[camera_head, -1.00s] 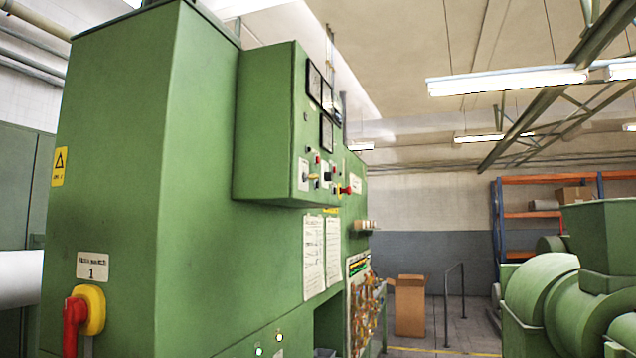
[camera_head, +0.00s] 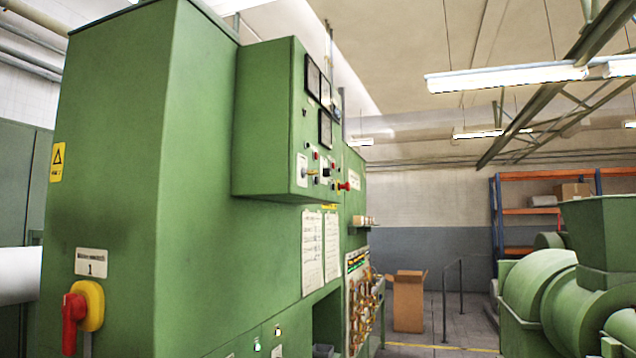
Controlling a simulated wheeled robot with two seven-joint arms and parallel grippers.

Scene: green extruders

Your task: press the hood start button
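A green control box (camera_head: 268,118) juts from the tall green cabinet (camera_head: 190,180). Its right-hand face carries dark square meters (camera_head: 313,76) and, below them, a small panel of buttons and switches (camera_head: 318,170). A red button (camera_head: 315,153), a black one and a red knob (camera_head: 344,186) show there at a steep angle. I cannot tell which of them is the hood start button, as no label is readable. Neither of my grippers is in view.
A red and yellow rotary switch (camera_head: 80,312) is on the cabinet's near face. Green machinery (camera_head: 560,285) stands at right. A cardboard box (camera_head: 408,302), a railing (camera_head: 452,300) and orange shelves (camera_head: 530,210) are at the back. Open floor lies between cabinet and machinery.

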